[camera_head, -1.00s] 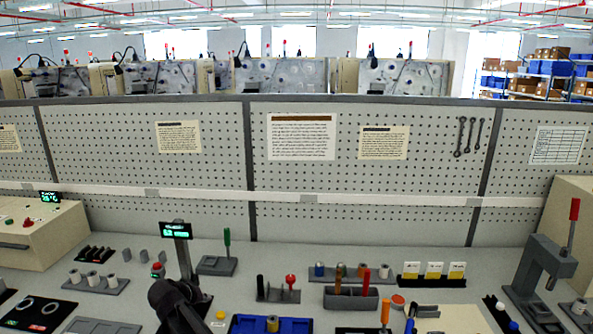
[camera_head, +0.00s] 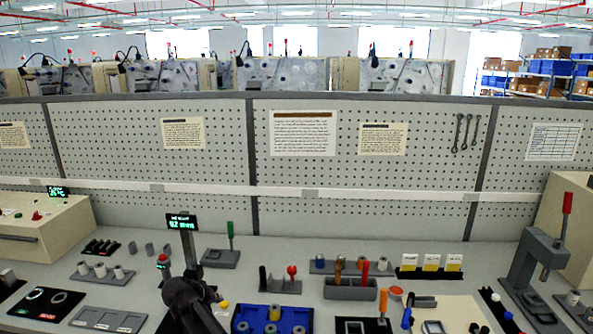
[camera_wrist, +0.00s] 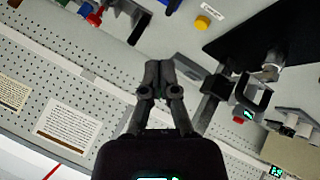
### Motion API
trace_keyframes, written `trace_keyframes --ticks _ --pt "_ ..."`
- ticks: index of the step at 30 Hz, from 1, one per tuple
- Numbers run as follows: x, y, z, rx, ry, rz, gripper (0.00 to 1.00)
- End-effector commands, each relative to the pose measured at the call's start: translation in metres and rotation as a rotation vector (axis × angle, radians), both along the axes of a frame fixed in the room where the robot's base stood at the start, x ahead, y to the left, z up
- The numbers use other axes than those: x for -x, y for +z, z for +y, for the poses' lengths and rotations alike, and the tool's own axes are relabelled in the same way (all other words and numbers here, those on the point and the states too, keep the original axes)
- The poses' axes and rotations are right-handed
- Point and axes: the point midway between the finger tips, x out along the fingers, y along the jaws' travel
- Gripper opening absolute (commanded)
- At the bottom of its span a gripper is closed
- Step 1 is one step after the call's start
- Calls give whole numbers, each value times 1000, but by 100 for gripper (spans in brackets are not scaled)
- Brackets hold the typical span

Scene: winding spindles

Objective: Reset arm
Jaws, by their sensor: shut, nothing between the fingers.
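My gripper (camera_wrist: 159,72) shows in the wrist view with its two dark fingers together and nothing between them. It is above the bench, with the pegboard (camera_wrist: 75,85) behind it at the left of that view. In the head view my dark arm (camera_head: 185,298) stands at the lower left of centre, in front of the post with the green-lit display (camera_head: 182,221). The fingertips cannot be made out there.
A blue tray (camera_head: 244,315) lies right of my arm. A yellow button (camera_wrist: 203,22) shows in the wrist view. A tool holder (camera_head: 350,292), a lever press (camera_head: 535,262) and a beige box (camera_head: 42,234) stand on the bench. The pegboard (camera_head: 360,210) closes off the back.

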Motion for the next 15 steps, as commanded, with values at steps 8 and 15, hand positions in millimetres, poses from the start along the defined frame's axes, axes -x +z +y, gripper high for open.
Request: trace_keyframes --ticks 8,15 --pt "1 -17 -48 -12 -47 59 0" --pt "8 -41 -116 -38 -112 152 0"
